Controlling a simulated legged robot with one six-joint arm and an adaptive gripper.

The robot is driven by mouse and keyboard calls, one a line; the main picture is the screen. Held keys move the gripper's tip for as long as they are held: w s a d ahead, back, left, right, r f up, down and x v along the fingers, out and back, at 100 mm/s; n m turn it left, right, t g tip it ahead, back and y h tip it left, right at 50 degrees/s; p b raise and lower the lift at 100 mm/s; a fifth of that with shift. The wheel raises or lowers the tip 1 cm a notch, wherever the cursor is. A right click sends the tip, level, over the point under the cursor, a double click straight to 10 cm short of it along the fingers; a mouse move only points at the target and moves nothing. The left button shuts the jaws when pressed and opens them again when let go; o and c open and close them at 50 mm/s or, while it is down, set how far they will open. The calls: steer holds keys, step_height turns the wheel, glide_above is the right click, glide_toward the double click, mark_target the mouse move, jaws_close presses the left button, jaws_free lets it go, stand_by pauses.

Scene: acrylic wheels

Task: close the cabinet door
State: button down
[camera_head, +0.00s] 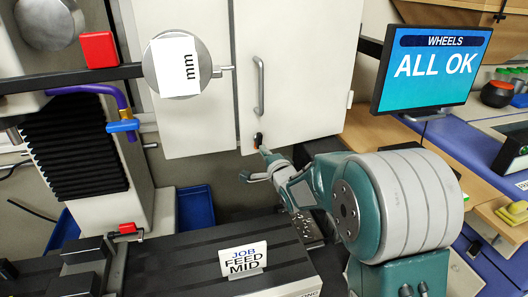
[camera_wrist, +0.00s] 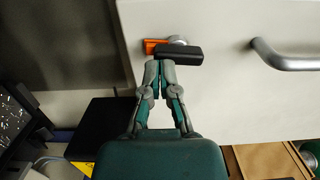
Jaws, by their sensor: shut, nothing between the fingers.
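The pale cabinet door (camera_head: 300,60) stands in the upper middle of the head view, with a grey bar handle (camera_head: 258,85). A small black latch (camera_head: 257,139) sits near its bottom edge. In the wrist view the door (camera_wrist: 230,100) fills the right side, with the handle (camera_wrist: 285,60) at right and the black latch (camera_wrist: 180,52) beside an orange piece (camera_wrist: 152,46). My gripper (camera_head: 264,150) is shut and empty, its fingertips (camera_wrist: 160,66) at the latch; whether they touch it I cannot tell. I cannot tell how far the door stands open.
A neighbouring pale panel (camera_head: 190,118) is at left, with a round disc and "mm" card (camera_head: 177,67) before it. A monitor (camera_head: 432,66) reading "ALL OK" stands at right. A dark machine bed (camera_head: 190,275) with a "JOB FEED MID" sign (camera_head: 243,259) lies in front.

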mark_target(257, 145)
steer(key=shift+w, duration=0.1)
steer(key=x, duration=0.4)
steer(key=shift+a, duration=0.25)
